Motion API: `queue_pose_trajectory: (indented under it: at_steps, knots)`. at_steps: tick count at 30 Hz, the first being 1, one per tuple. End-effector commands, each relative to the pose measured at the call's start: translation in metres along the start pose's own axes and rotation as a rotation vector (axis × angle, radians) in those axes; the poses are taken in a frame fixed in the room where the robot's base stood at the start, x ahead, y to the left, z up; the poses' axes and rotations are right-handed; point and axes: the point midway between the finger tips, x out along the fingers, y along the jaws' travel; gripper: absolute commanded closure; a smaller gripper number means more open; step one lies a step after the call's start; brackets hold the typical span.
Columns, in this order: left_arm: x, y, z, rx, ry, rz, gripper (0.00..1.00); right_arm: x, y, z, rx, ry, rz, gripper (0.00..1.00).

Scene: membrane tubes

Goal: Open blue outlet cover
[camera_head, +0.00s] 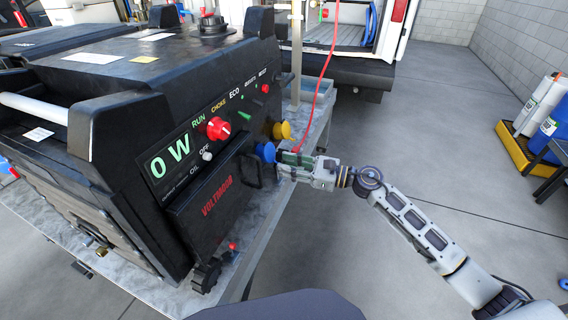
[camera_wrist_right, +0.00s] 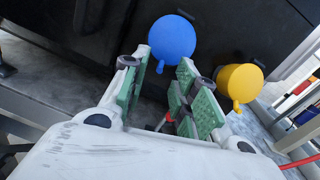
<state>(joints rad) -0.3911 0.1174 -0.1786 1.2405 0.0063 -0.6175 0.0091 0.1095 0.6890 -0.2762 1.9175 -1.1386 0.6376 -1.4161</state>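The blue outlet cover (camera_head: 266,152) is a round cap on the side panel of the black generator (camera_head: 212,130). In the right wrist view the blue cover (camera_wrist_right: 172,39) sits just beyond the fingertips, with a small tab at its lower edge. My right gripper (camera_head: 284,156) is close to the blue cover. In the right wrist view its green-padded fingers (camera_wrist_right: 165,68) are apart with nothing between them. Whether a fingertip touches the cover is hard to tell. My left gripper is not in view.
A yellow outlet cover (camera_wrist_right: 240,82) is right of the blue one and also shows in the head view (camera_head: 282,130). A red cable (camera_head: 325,75) hangs near my right gripper. The generator stands on a grey metal table (camera_head: 265,215). Open floor (camera_head: 430,120) lies to the right.

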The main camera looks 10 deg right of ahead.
Motion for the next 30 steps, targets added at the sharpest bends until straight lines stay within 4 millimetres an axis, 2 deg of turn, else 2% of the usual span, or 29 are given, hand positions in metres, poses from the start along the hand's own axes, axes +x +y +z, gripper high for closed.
queue_pose_trajectory:
  at_steps: [6, 18, 20, 25, 30]
  knots:
    - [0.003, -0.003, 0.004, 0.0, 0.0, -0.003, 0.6, 0.013, 0.0, 0.001, 0.0, -0.001, 0.0, 0.71]
    - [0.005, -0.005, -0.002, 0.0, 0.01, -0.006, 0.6, 0.016, 0.0, 0.0, 0.0, 0.0, 0.0, 0.71]
    - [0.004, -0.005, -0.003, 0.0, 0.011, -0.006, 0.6, 0.016, 0.0, 0.0, 0.0, 0.0, 0.0, 0.76]
    - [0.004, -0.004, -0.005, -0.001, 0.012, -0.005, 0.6, 0.016, 0.0, 0.0, 0.0, 0.0, 0.0, 0.98]
    - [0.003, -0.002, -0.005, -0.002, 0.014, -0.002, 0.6, 0.016, 0.0, 0.0, 0.0, 0.0, 0.0, 1.0]
